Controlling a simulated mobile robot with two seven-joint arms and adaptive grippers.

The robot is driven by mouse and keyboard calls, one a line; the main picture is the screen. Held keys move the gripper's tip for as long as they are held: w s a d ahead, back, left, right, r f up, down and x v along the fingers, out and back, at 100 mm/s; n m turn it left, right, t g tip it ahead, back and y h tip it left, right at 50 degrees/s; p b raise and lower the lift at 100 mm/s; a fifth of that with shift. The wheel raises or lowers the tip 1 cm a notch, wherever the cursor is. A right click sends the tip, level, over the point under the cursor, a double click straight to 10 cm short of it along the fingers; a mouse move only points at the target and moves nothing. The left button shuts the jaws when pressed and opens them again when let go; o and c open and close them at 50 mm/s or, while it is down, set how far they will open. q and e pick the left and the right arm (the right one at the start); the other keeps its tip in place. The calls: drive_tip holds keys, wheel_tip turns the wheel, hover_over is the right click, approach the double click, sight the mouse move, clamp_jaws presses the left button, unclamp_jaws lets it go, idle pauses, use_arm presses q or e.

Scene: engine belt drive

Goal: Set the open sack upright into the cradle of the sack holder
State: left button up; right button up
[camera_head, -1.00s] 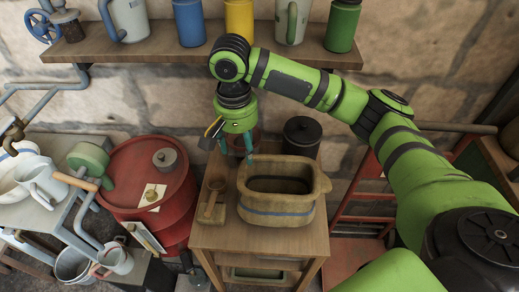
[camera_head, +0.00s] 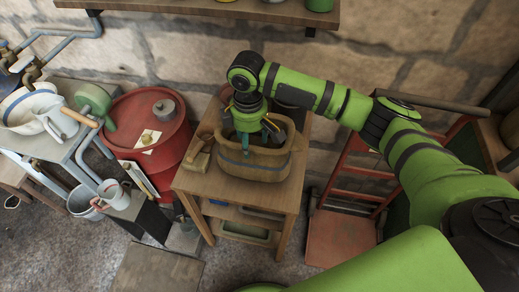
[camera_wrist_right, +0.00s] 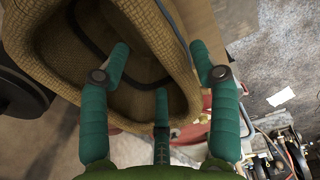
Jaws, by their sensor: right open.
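The open sack (camera_head: 252,164) is brown and woven with a blue band. It stands upright on a small wooden table (camera_head: 238,190), mouth up. In the right wrist view the sack (camera_wrist_right: 60,45) fills the upper left, and its hollow inside shows. My right gripper (camera_head: 253,142) is open, pointing down at the left part of the sack's mouth. In the wrist view, two of its teal fingers (camera_wrist_right: 160,65) are over the opening and the right one is by the rim; contact cannot be told. My left gripper is out of view. I cannot clearly identify the sack holder.
A wooden scoop-like piece (camera_head: 199,152) lies left of the sack. A red drum (camera_head: 150,128) stands left of the table, and a red hand-truck-like frame (camera_head: 345,205) stands right. A shelf (camera_head: 200,12) runs along the wall. The floor in front is partly free.

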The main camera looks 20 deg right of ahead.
sight(252, 155)
drive_tip(key=f, duration=0.1)
drive_tip(key=f+p, duration=0.1)
drive_tip(key=f, duration=0.2)
drive_tip(key=shift+s+f+p, duration=0.2)
drive_tip(key=shift+s+p, duration=0.15)
drive_tip(key=shift+s, duration=0.05)
drive_tip(key=shift+f, duration=0.6)
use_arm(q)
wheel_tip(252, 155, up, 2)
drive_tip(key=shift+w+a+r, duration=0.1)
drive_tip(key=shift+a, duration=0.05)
use_arm(e)
drive_tip(key=shift+a, duration=0.1)
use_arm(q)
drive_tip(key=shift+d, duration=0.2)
use_arm(e)
clamp_jaws()
